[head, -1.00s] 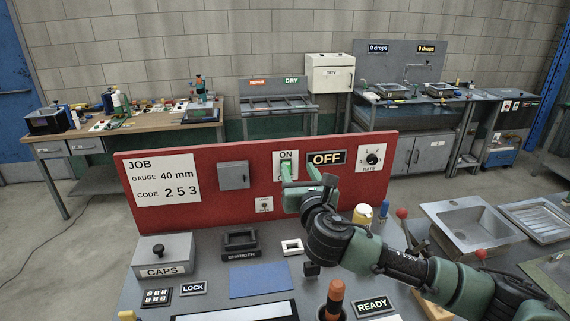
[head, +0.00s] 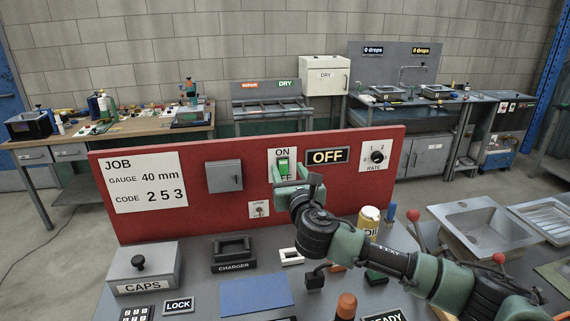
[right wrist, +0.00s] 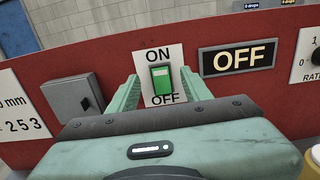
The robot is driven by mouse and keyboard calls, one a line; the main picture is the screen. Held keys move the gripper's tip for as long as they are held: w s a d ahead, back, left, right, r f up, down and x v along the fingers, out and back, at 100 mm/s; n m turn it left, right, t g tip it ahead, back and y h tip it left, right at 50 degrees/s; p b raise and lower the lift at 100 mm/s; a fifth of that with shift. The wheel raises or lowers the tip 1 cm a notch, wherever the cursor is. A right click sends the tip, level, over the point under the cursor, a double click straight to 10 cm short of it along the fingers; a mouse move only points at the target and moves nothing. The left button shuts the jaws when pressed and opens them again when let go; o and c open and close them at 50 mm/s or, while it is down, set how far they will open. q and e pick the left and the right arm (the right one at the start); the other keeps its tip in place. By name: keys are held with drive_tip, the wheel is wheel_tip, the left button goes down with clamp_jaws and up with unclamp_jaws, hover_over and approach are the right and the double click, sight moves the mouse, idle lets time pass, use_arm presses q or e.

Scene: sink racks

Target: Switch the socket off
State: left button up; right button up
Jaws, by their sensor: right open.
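The switch is a green rocker (head: 283,166) on a white plate on the red panel, with ON above it and OFF below. It also shows in the right wrist view (right wrist: 160,77), between the fingers and beyond their tips. A black sign (head: 327,156) to its right reads OFF; it shows in the right wrist view too (right wrist: 238,58). My right gripper (right wrist: 158,92) is open and empty, facing the plate with one green finger on each side of the rocker. I cannot tell whether it touches the plate. My left gripper is not in view.
The red panel (head: 240,211) also carries a grey box (head: 224,176), a lock plate (head: 259,210) and a rate dial (head: 377,157). On the bench below are a charger (head: 233,254), a caps box (head: 144,268) and a yellow-topped can (head: 369,220). A sink (head: 477,232) lies to the right.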

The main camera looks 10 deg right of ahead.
sight(283, 161)
drive_tip(key=w, duration=0.4)
drive_tip(key=shift+w+f, duration=0.15)
clamp_jaws()
